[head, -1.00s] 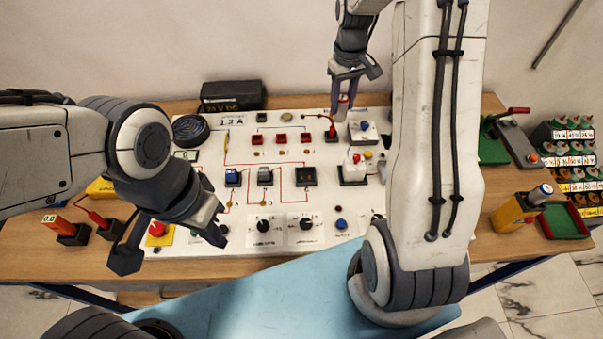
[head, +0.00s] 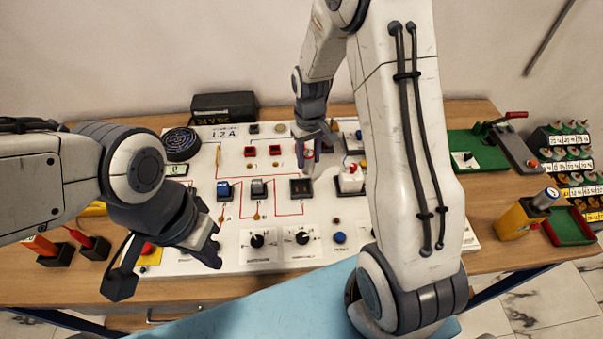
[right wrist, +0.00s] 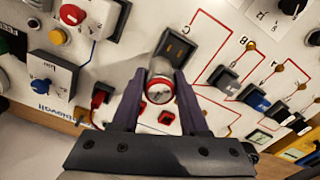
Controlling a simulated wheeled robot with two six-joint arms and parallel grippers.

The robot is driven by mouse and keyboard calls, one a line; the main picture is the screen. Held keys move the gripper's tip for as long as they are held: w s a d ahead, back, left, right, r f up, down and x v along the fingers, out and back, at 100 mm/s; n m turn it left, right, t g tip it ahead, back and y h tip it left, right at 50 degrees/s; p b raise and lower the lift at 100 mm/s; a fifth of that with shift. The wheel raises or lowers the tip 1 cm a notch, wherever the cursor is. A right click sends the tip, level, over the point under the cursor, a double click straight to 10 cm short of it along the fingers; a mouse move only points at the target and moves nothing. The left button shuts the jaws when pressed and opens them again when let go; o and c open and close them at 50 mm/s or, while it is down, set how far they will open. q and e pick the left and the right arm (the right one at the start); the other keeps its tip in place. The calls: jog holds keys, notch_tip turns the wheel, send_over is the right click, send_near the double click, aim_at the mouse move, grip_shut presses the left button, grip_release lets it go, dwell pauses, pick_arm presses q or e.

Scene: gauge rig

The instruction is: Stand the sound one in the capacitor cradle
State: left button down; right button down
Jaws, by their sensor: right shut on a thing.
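My right gripper (head: 313,148) is shut on a capacitor, a silver can with a red band (right wrist: 160,88). In the head view the capacitor (head: 309,158) hangs below the fingers, just behind the black square cradle (head: 301,188) on the white panel. In the right wrist view the cradle (right wrist: 180,47) lies just beyond the can, and the can covers its near edge. I cannot tell whether they touch. My left gripper (head: 165,262) is open and empty over the panel's front left. Another silver can (head: 546,197) sits tilted in a yellow holder (head: 515,221) at the right.
Blue and grey switches (head: 224,190) stand left of the cradle. A white block with a red-topped knob (head: 350,179) stands close to its right. Knobs (head: 257,240) line the panel's front. A green and red tray (head: 570,226) and a component rack (head: 575,165) are far right.

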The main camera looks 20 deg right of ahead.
jog(key=shift+s+a+f, duration=0.3)
jog(key=shift+a+f, duration=0.15)
jog(key=shift+a, duration=0.2)
jog(key=shift+s+a+f, duration=0.25)
jog(key=shift+a+f, duration=0.15)
jog(key=shift+a, duration=0.2)
notch_tip(320, 180, down, 3)
jog(key=shift+f+p, duration=0.1)
jog(key=shift+p, duration=0.75)
jog(key=shift+f, duration=0.4)
jog(key=shift+f, duration=0.1)
jog(key=shift+c, duration=2.1)
grip_release()
